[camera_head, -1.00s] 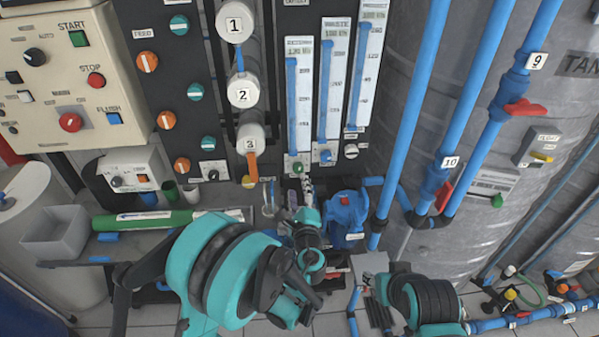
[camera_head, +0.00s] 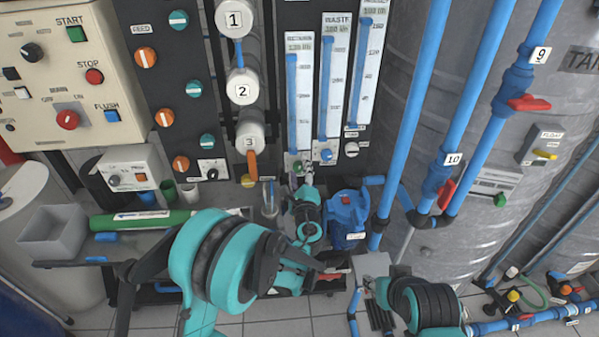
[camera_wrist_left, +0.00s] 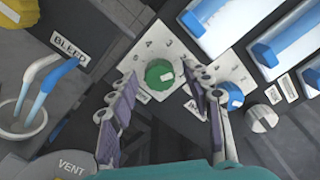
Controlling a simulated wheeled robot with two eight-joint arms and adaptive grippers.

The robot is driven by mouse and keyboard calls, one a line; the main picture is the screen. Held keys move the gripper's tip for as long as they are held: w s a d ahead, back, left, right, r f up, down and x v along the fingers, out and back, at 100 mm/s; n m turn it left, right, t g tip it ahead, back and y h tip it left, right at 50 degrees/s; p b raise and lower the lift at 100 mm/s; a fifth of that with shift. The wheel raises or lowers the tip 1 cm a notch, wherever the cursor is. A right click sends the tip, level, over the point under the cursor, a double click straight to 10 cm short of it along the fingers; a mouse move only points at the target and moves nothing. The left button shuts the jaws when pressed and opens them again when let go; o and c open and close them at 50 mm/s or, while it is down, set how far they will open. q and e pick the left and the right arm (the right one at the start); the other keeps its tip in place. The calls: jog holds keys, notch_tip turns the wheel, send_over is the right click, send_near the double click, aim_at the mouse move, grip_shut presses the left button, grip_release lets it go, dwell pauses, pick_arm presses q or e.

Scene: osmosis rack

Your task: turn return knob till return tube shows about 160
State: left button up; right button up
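Three upright flow tubes stand side by side on the dark panel in the head view: left tube (camera_head: 299,105), middle tube (camera_head: 331,95) and right tube (camera_head: 364,75). Their lettering is too small to tell surely which is the return tube; the left display seems to read about 130. A green knob (camera_wrist_left: 160,75) on a numbered dial plate sits below the left tube. My left gripper (camera_head: 305,180) is at this knob, its open fingers either side of it in the wrist view (camera_wrist_left: 163,80); contact is unclear. My right gripper (camera_head: 376,266) hangs low, its fingers unclear.
A blue knob (camera_wrist_left: 232,95) and a pale knob (camera_wrist_left: 262,118) lie close right of the green one. A blue pump (camera_head: 347,212) stands below the tubes, with vertical blue pipes (camera_head: 410,110) to the right.

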pick_arm(q)
grip_shut()
jog(key=shift+n, duration=0.3)
jog(key=n, duration=0.3)
jog(key=shift+n, duration=2.5)
jog(key=shift+o, duration=0.6)
grip_release()
